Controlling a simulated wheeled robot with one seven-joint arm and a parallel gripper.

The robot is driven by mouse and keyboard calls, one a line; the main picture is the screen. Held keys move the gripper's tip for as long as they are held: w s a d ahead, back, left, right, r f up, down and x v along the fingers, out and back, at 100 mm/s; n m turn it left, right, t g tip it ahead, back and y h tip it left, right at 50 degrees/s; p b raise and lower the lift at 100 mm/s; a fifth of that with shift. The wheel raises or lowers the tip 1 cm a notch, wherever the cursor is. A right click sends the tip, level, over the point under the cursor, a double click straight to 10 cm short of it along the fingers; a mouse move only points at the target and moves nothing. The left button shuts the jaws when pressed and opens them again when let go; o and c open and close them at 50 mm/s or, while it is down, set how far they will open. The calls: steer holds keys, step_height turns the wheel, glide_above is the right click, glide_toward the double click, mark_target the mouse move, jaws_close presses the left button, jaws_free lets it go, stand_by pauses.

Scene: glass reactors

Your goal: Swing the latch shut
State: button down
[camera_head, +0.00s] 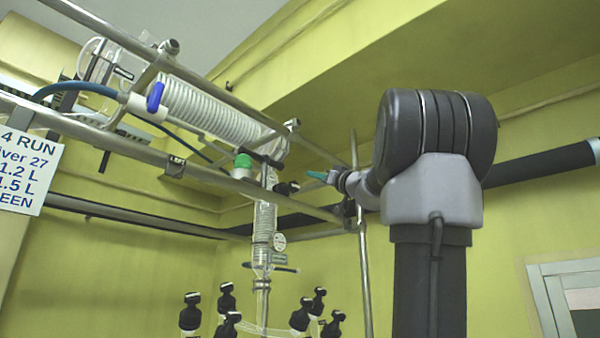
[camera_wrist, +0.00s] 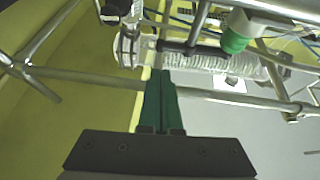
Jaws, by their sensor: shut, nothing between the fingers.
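My gripper (camera_head: 318,175) has teal fingers, and its tips point left toward the glassware in the head view. In the wrist view the gripper (camera_wrist: 161,72) has its fingers together with nothing between them. A black-handled fitting (camera_head: 287,187) on the glass column is just left of the fingertips, apart from them in the picture. A black knob (camera_wrist: 115,8) shows at the top of the wrist view, left of the fingers. I cannot tell for sure which part is the latch or how far open it is.
A coiled glass condenser (camera_head: 215,113) lies slanted among metal frame rails. A green cap (camera_head: 243,161) sits near its lower end; the green cap (camera_wrist: 235,41) also shows in the wrist view. Several black-topped valves (camera_head: 190,312) stand below. A metal upright (camera_head: 363,250) is near my arm.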

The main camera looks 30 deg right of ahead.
mark_target(283, 167)
steer(key=x, duration=1.3)
steer(key=shift+w+r, duration=0.2)
steer(key=shift+w, duration=0.1)
steer(key=shift+w, duration=0.1)
steer(key=shift+w+a+r, duration=0.1)
steer(key=shift+w+r, duration=0.2)
steer(key=shift+r, duration=0.05)
